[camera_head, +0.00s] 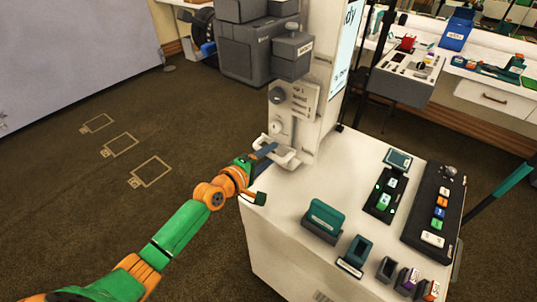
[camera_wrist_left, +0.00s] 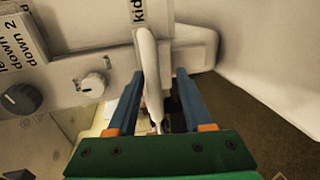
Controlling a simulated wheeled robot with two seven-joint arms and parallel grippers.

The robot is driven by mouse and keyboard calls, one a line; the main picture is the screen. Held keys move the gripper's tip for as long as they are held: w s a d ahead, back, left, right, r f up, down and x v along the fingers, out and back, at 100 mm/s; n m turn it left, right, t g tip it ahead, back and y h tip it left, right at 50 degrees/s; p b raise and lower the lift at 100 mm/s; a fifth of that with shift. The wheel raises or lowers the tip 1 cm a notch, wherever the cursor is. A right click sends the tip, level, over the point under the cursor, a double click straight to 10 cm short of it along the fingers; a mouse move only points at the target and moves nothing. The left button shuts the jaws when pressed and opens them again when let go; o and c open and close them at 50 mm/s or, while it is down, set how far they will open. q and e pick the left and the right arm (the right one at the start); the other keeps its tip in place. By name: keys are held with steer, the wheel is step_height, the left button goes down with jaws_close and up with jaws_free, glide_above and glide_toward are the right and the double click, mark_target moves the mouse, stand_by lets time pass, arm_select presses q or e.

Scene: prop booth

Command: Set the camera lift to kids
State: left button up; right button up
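The camera lift (camera_head: 318,110) is a tall white column on the white cabinet, with a printed panel on its front. A pale, narrow handle (camera_wrist_left: 150,75) stands out from it below a label reading "kid", cut off at the top of the left wrist view. In the head view the white bracket-like part (camera_head: 290,158) is low on the column. My left gripper (camera_head: 264,153) reaches it from the left. In the left wrist view its two blue fingers (camera_wrist_left: 160,78) are open, one on each side of the handle, with gaps visible. My right gripper is not in view.
A dark knob (camera_head: 278,94) and a white knob (camera_head: 277,127) sit above the bracket. A grey printer-like box (camera_head: 292,52) hangs above them. Button panels (camera_head: 436,212) and small teal holders (camera_head: 323,220) stand on the cabinet top. Open carpet lies to the left.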

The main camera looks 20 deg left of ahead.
arm_select(q)
steer(key=shift+r, duration=0.1)
steer(key=p+v, duration=0.1)
steer(key=v, duration=0.6)
